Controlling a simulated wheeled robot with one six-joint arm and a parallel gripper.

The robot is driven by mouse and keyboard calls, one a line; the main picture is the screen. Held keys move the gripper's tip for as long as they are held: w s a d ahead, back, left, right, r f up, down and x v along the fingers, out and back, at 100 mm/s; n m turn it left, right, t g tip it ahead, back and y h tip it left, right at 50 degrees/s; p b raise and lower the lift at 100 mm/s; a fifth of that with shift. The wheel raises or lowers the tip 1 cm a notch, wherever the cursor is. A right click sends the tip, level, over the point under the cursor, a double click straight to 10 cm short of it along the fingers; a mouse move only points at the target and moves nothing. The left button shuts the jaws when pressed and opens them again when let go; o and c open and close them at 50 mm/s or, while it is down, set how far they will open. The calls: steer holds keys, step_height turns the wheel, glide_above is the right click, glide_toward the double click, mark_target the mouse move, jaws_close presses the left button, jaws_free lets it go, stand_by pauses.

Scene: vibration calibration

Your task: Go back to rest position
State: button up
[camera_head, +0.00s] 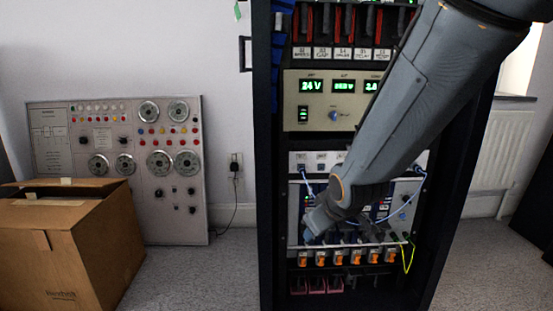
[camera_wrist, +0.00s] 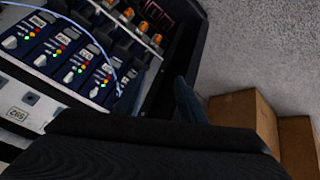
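My arm reaches down from the top right of the head view, in front of the black equipment rack (camera_head: 267,180). My gripper (camera_head: 316,222) is at the arm's low end, before the rack's lower panel of blue modules (camera_wrist: 65,45). The head view does not show whether it touches the panel. In the wrist view a dark part of my own wrist fills the bottom, and a blue-grey finger (camera_wrist: 186,100) shows beside the rack edge. The fingertips are not clear, so the opening and any held thing cannot be told.
A cardboard box (camera_head: 75,245) stands on the carpet at the left, before a grey control panel (camera_head: 135,200) leaning on the wall. Orange switches (camera_head: 337,258) and thin cables (camera_head: 408,258) lie low on the rack. Carpet right of the rack (camera_head: 480,265) is clear.

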steer(key=s+a+r+g, duration=0.2)
steer(key=s+a, duration=0.2)
steer(key=s, duration=0.6)
steer(key=s+a+r+m+g, duration=0.1)
steer(key=s+a+g, duration=0.25)
steer(key=s, duration=0.55)
steer(key=s+a+r+g, duration=0.2)
steer(key=s+a, duration=0.2)
steer(key=s, duration=0.6)
steer(key=d+r+m+p, duration=0.3)
steer(key=d+r+p, duration=0.7)
steer(key=p, duration=0.7)
steer(key=d+r+m+h+p, duration=0.1)
steer(key=d+r+m+p, duration=0.2)
steer(key=d+r+p, duration=0.7)
step_height(320, 180, up, 5)
steer(key=p, duration=0.8)
steer(key=shift+d, duration=0.2)
steer(key=shift+d, duration=0.1)
steer(key=shift+c, duration=0.7)
